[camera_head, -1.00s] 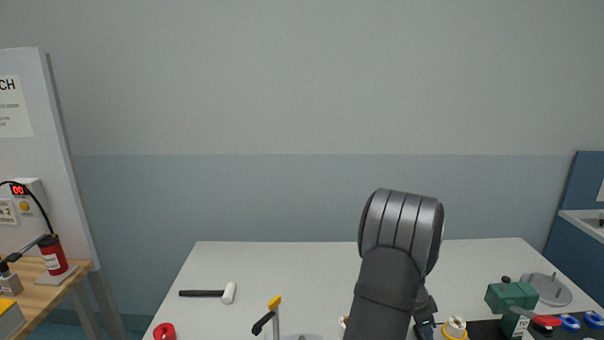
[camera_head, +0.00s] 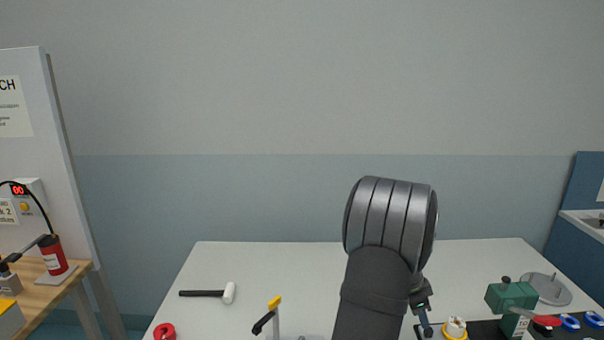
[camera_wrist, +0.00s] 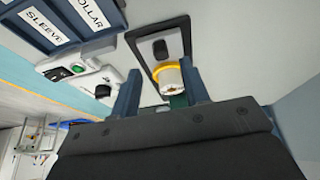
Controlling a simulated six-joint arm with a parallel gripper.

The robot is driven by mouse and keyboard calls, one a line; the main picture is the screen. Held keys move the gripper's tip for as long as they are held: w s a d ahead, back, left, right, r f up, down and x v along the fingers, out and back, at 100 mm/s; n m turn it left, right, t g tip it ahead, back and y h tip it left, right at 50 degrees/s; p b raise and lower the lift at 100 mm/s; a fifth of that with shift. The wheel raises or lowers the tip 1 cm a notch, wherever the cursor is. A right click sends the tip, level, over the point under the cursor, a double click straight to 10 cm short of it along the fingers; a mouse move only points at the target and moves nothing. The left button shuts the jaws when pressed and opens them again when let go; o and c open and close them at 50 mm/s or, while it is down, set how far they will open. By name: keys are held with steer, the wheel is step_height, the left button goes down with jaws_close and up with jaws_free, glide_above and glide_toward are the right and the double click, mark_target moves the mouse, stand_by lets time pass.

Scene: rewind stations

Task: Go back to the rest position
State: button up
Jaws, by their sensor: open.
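My arm rises in the middle of the head view, with a dark ribbed joint at its top. My gripper (camera_head: 424,322) shows small and partly cut off at the bottom edge, just left of a white and yellow round part (camera_head: 455,328). In the wrist view my gripper (camera_wrist: 160,72) has its two blue-grey fingers apart, with nothing held. The white and yellow part (camera_wrist: 170,77) shows beyond the gap, near the right finger, on a dark rectangular plate (camera_wrist: 151,51).
On the white table (camera_head: 240,270) are a mallet (camera_head: 229,293), a red ring (camera_head: 164,331), a yellow-topped stand (camera_head: 274,302) and a green device (camera_head: 510,296) with a red lever. A wooden side bench (camera_head: 82,268) is at left. The table's back is mostly clear.

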steer(key=v, duration=1.1)
glide_toward(439, 334)
steer(key=f, duration=0.3)
steer(key=a+f, duration=0.1)
steer(key=f, duration=0.2)
steer(key=shift+s+a, duration=0.1)
steer(key=d, duration=0.2)
steer(key=shift+d, duration=0.75)
steer(key=o, duration=1.3)
steer(key=shift+r, duration=0.25)
steer(key=d+r+v, duration=0.1)
steer(key=v, duration=2.8)
steer(key=x, duration=1)
steer(key=shift+d, duration=0.2)
steer(key=shift+r, duration=0.1)
steer(key=v, duration=1)
steer(key=shift+a, duration=0.1)
